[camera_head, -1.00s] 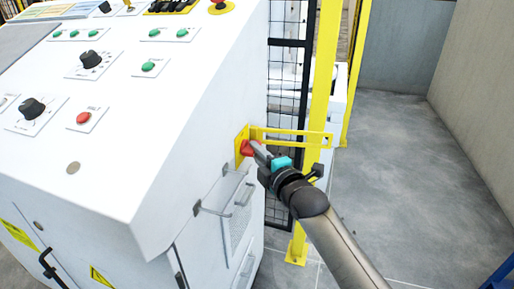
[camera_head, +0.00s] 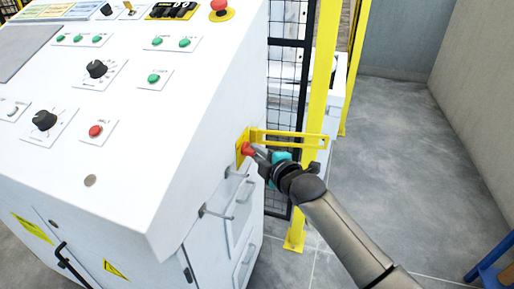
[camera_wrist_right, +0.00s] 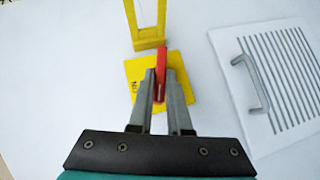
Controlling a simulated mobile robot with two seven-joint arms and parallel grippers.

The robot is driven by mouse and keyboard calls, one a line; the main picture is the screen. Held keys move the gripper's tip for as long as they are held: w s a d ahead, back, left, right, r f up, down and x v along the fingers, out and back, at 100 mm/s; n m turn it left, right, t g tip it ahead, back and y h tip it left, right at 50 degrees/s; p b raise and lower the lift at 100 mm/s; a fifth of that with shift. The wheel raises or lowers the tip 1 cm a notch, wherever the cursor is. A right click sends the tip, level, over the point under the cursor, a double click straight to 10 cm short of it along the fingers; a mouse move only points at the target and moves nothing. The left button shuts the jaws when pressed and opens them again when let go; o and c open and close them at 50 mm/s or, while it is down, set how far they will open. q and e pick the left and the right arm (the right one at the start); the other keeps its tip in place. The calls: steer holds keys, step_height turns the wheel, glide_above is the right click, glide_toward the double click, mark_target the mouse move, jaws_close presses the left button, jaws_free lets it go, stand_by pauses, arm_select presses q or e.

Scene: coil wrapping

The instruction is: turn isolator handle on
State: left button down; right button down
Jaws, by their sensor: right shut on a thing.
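The red isolator handle (camera_head: 247,149) sits on a yellow plate (camera_head: 241,138) on the right side of the white control cabinet. My right gripper (camera_head: 256,153) reaches it from the right. In the right wrist view the two grey fingers of my right gripper (camera_wrist_right: 160,90) are shut on the red handle (camera_wrist_right: 161,66), one on each side. The handle points up in that view, over the yellow plate (camera_wrist_right: 138,72), whose lettering is partly covered by the fingers. My left gripper is not in view.
A yellow bracket (camera_head: 290,137) sticks out from the cabinet just above the handle. A yellow post (camera_head: 320,90) and black mesh fence (camera_head: 283,90) stand behind. A vented panel with a grab handle (camera_wrist_right: 268,85) is beside the plate.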

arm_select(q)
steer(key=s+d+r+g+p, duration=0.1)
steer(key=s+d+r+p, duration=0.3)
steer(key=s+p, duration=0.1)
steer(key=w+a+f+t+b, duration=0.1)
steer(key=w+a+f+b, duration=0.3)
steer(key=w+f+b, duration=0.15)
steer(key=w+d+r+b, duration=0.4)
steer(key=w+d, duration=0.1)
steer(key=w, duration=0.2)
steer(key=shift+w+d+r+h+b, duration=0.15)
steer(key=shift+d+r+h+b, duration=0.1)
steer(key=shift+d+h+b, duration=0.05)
arm_select(e)
steer(key=shift+w+d+r+m+g+y, duration=0.15)
steer(key=shift+w+m+g+y, duration=0.1)
steer(key=shift+m+g, duration=1.2)
steer(key=shift+w+d+r+m+g+y, duration=0.2)
steer(key=shift+m+g, duration=0.55)
steer(key=shift+g, duration=1.4)
steer(key=shift+w+a+r+m+g+y, duration=0.15)
steer(key=shift+w+m+g, duration=0.15)
steer(key=shift+m+g, duration=1.15)
